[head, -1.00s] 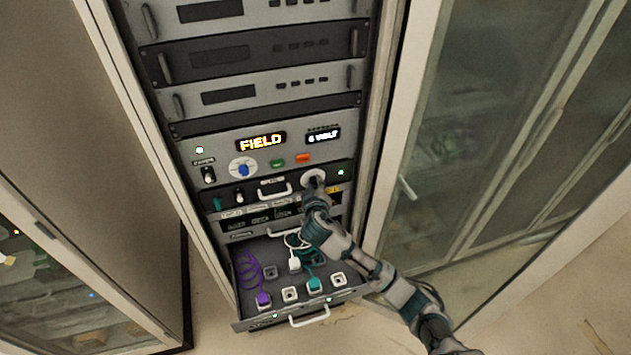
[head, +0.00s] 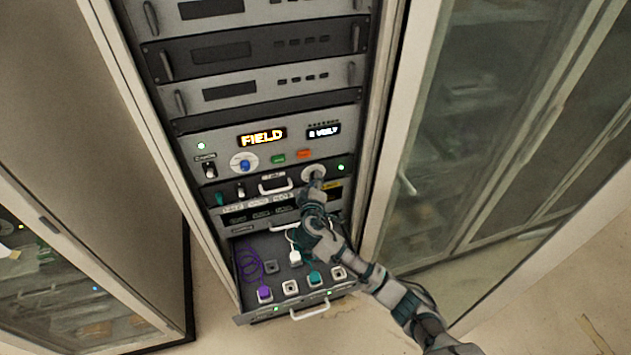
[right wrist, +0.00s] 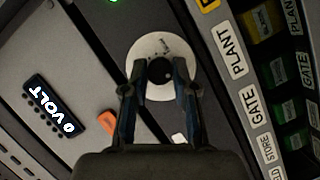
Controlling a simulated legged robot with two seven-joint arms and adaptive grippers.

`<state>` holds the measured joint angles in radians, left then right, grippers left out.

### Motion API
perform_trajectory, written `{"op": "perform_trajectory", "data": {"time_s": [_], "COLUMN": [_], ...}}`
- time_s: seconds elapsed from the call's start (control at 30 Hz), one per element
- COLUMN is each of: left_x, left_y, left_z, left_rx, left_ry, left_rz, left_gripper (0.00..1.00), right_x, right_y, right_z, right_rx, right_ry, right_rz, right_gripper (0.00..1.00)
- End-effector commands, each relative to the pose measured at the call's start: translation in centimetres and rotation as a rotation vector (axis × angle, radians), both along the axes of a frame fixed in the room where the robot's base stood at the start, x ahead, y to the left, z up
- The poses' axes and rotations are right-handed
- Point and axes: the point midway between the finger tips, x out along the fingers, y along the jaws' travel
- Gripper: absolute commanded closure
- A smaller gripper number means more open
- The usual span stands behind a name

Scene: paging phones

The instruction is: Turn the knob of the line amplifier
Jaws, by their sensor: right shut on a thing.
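The line amplifier's round white dial (head: 314,173) sits at the right end of a dark rack panel, beside a green light. In the right wrist view the white dial plate (right wrist: 143,55) carries small marks, with a dark knob (right wrist: 159,72) at its middle. My right gripper (head: 317,184) reaches up to it from below right and is shut on the knob, one finger on each side; its fingers also show in the right wrist view (right wrist: 160,85). A small display (right wrist: 52,105) reads "0 VOLT" in the right wrist view. My left gripper is not in view.
The panel above holds a blue knob (head: 245,165), a green button (head: 278,159), an orange button (head: 304,154) and a lit "FIELD" display (head: 262,138). Below, an open drawer (head: 296,302) holds sockets and purple, white and teal plugs. A glass-door cabinet (head: 480,130) stands at the right.

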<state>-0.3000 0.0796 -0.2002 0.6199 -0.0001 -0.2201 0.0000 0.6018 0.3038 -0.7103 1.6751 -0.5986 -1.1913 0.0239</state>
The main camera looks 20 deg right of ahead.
Motion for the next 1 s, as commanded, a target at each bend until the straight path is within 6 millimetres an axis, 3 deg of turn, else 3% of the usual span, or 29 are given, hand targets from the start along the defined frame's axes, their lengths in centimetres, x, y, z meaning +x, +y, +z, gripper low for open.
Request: {"op": "perform_trajectory", "data": {"time_s": [0.2,0.23,0.3,0.33,0.7,1.0], "left_x": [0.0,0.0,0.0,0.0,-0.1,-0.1], "left_y": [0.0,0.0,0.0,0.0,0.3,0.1], "left_z": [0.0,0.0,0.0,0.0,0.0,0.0], "left_rx": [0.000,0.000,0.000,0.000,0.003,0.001], "left_ry": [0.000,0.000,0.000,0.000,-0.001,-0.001], "left_rz": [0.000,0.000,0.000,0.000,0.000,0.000], "left_gripper": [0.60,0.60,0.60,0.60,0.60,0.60], "right_x": [0.0,0.0,0.0,-0.1,-0.6,-6.2], "right_y": [0.1,0.2,0.1,0.1,0.3,2.2], "right_z": [-0.2,-0.3,-0.3,-0.2,-0.1,0.8], "right_rx": [0.001,0.001,0.001,0.001,0.002,0.006], "right_ry": [0.005,0.005,0.005,0.004,0.003,0.003], "right_rz": [0.004,0.004,0.003,0.002,0.002,0.004], "right_gripper": [1.00,0.68,0.50,0.47,0.47,0.47]}}
